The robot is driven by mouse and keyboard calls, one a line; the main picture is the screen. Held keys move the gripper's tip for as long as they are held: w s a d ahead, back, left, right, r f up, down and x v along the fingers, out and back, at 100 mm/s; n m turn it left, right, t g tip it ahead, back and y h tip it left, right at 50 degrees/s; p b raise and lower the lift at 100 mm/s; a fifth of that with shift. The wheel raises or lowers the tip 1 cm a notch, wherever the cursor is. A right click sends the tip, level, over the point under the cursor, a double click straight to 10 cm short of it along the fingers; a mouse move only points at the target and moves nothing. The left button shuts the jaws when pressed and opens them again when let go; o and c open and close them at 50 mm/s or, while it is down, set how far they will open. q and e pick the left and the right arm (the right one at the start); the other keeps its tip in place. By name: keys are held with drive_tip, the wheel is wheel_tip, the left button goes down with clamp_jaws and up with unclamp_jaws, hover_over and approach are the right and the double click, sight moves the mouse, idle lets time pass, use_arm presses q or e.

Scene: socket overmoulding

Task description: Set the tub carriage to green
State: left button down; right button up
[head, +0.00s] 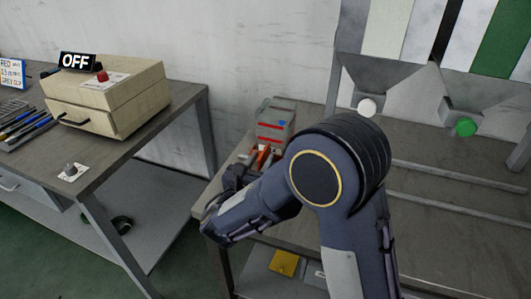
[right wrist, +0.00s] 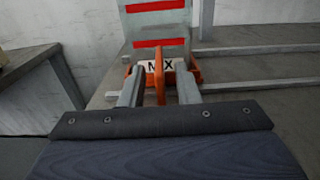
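An orange frame with an upright orange handle (right wrist: 160,84) is ahead of my right gripper (right wrist: 159,88) in the right wrist view. A white plate lettered MIX (right wrist: 153,66) sits behind the handle, in front of a grey block with red stripes (right wrist: 157,27). The gripper's two fingers stand apart, one on each side of the handle, with gaps visible. In the head view the orange part (head: 263,156) is partly hidden by my right arm, and the striped block (head: 274,124) stands behind it. I cannot tell which part is the tub carriage. My left gripper is not seen.
Rails run along the right bench (head: 440,203). The left table (head: 160,132) holds a beige box (head: 112,97) with an OFF sign (head: 77,61), and pens.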

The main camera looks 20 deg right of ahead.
sight(265, 153)
drive_tip(key=shift+x, duration=1.85)
clamp_jaws()
